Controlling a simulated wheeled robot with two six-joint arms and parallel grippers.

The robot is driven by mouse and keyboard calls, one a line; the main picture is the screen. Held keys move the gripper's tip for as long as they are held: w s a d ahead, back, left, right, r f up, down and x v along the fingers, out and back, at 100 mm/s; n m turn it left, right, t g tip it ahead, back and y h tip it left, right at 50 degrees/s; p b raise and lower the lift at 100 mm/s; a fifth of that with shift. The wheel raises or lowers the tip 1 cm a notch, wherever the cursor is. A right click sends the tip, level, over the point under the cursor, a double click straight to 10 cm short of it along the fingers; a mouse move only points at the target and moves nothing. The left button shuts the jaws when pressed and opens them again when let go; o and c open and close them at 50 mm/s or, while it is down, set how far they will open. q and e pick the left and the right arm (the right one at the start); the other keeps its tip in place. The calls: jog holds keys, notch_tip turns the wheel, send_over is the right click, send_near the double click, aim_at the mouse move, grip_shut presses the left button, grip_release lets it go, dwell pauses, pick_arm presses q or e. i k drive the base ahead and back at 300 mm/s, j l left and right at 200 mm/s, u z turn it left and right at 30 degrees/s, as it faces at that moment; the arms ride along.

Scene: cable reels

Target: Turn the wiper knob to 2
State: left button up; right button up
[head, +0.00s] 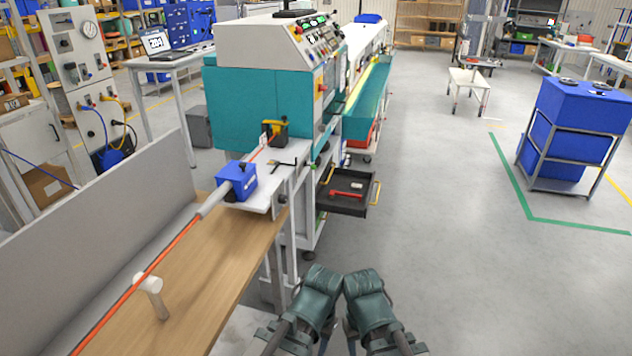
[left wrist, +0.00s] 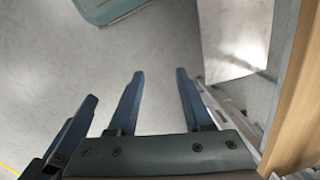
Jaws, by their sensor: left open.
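A blue box (head: 237,181) sits on the orange cable line at the end of the wooden bench, with a small dark part on top. It may be the wiper; I cannot make out a knob scale or the number 2. My left gripper (left wrist: 160,72) points down over bare floor in the left wrist view, its two blue fingers apart and empty. Other blue fingers at the left of that view seem to be my right gripper's; their gap is unclear. In the head view, both my arms are folded at the bottom centre, away from the blue box, their fingertips hidden.
The teal machine (head: 262,95) stands behind the blue box. An open black drawer (head: 345,206) with a red tool juts right. The wooden bench (head: 215,262) fills the lower left. Blue crates (head: 572,135) stand at right; the floor (head: 440,225) between is clear.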

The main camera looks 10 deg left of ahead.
aim_at(282, 199)
jog(key=i+l+z, duration=0.1)
jog(key=i, duration=0.45)
jog(key=i+l+z, duration=0.1)
jog(key=i+l, duration=0.2)
jog(key=i, duration=0.3)
